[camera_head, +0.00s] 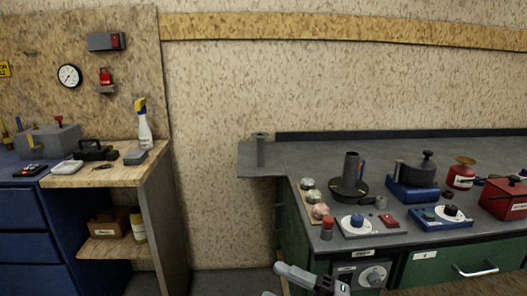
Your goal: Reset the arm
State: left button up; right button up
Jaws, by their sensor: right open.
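My right gripper (273,281) shows at the bottom edge, right of centre, in front of the grey-topped bench. One pale finger points up and to the left; only the tip of the other shows at the frame's edge. The jaws are apart with nothing seen between them. Most of the right arm is cut off by the bottom of the view. My left arm and gripper are not in view.
The grey bench (300,152) on the right carries a black cylinder on a round base (350,170), a dial box (357,222), a red box (505,198) and other items. A wooden shelf unit (150,165) with a spray bottle (144,128) stands left. Bare wall lies between.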

jog(key=s+d+f+m+t+h+p, duration=0.1)
jog(key=s+d+f+m+h+p, duration=0.1)
jog(key=s+d+f+m+h, duration=0.6)
jog(key=s+d+f+m+t+h+p, duration=0.1)
jog(key=s+d+f+m+h+p, duration=0.1)
jog(key=s+d+f+m+h, duration=0.6)
notch_tip(320, 180, down, 5)
jog(key=m, duration=0.9)
jog(key=shift+s+d+t+h, duration=0.3)
jog(key=shift+s+d+h, duration=0.1)
